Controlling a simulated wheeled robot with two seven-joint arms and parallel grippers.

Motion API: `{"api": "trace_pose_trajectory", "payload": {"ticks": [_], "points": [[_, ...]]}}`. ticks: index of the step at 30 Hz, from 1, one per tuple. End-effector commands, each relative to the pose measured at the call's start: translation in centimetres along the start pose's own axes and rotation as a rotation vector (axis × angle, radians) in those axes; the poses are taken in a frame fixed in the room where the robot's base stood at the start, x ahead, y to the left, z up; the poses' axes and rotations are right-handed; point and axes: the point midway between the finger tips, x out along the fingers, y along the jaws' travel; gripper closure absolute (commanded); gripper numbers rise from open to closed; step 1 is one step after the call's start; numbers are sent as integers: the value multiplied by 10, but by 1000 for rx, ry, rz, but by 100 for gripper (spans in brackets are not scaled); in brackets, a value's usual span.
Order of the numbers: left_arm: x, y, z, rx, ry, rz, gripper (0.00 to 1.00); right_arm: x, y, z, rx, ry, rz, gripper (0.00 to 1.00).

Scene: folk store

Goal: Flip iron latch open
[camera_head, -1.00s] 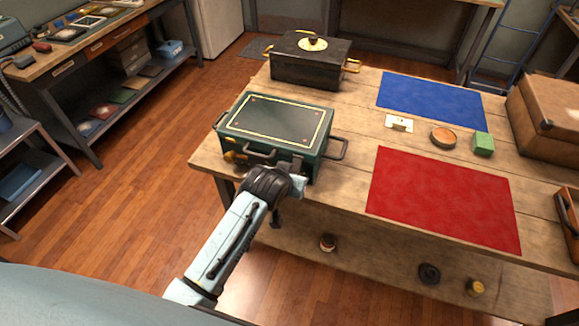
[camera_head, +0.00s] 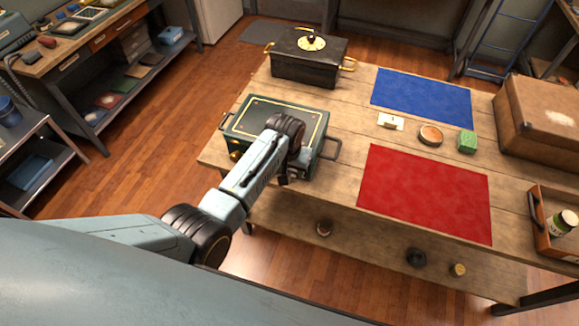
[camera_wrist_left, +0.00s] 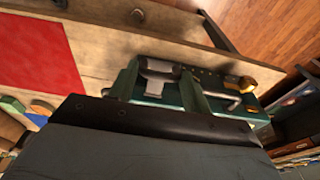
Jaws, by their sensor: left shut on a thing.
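The dark green box (camera_head: 250,115) with yellow trim lies on the near left of the wooden table, its lid down. My left gripper (camera_head: 287,176) is at the right part of its front, largely hidden behind my own wrist in the head view. The grey iron latch (camera_wrist_left: 155,76) shows on the box front in the left wrist view, just beyond the gripper body. The gripper is shut on the latch, though the exact contact is hard to see. A brass fitting (camera_wrist_left: 247,84) and a metal handle are beside it. My right gripper is not in view.
A black lidded box (camera_head: 305,68) stands behind the green box. A blue mat (camera_head: 422,97), a red mat (camera_head: 425,195), a white switch plate (camera_head: 390,121), a round tin (camera_head: 431,135) and a green cube (camera_head: 467,141) lie to the right. A brown case (camera_head: 545,120) is at the right edge.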

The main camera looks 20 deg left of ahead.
Motion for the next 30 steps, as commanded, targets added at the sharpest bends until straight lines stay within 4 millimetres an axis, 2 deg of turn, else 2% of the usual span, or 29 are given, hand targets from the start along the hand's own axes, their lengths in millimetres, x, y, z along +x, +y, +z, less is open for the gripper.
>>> {"api": "trace_pose_trajectory", "payload": {"ticks": [9,23,24,26,30], "points": [[-5,1,-5,1,-88,1,74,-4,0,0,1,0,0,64],[-5,1,-5,0,-99,2,74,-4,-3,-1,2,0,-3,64],[-5,1,-5,0,-99,2,49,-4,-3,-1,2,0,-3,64],[-5,1,-5,0,-99,2,41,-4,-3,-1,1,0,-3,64],[-5,1,-5,-1,-99,1,41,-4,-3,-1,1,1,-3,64]]}}
